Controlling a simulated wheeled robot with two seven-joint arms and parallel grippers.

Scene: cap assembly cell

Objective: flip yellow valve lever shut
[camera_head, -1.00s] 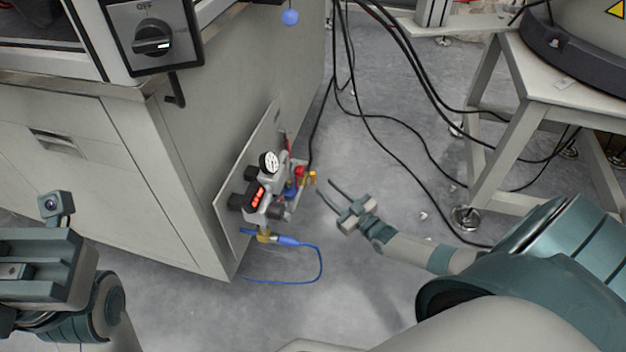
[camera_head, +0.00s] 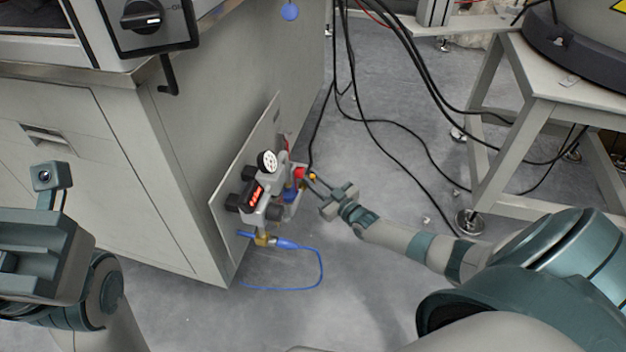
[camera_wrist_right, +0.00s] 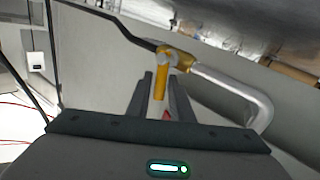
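The yellow valve lever (camera_head: 312,177) is a small piece on the right side of the valve assembly (camera_head: 262,192), which is mounted on a panel at the cabinet's side. In the right wrist view the lever (camera_wrist_right: 160,82) hangs from its yellow hub and sits between my two fingers. My right gripper (camera_head: 315,183) has its fingertips at the lever; in the wrist view the fingers (camera_wrist_right: 160,84) stand apart on both sides of it. Whether they touch it I cannot tell. My left wrist (camera_head: 40,240) is at the left edge; its fingers are hidden.
The assembly carries a gauge (camera_head: 267,161), a red knob (camera_head: 299,173) and a blue hose (camera_head: 320,266). A bent silver pipe (camera_wrist_right: 238,88) runs beside the lever. Black cables (camera_head: 400,142) hang behind my right gripper. A white stand (camera_head: 500,128) is at right. Open floor lies below.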

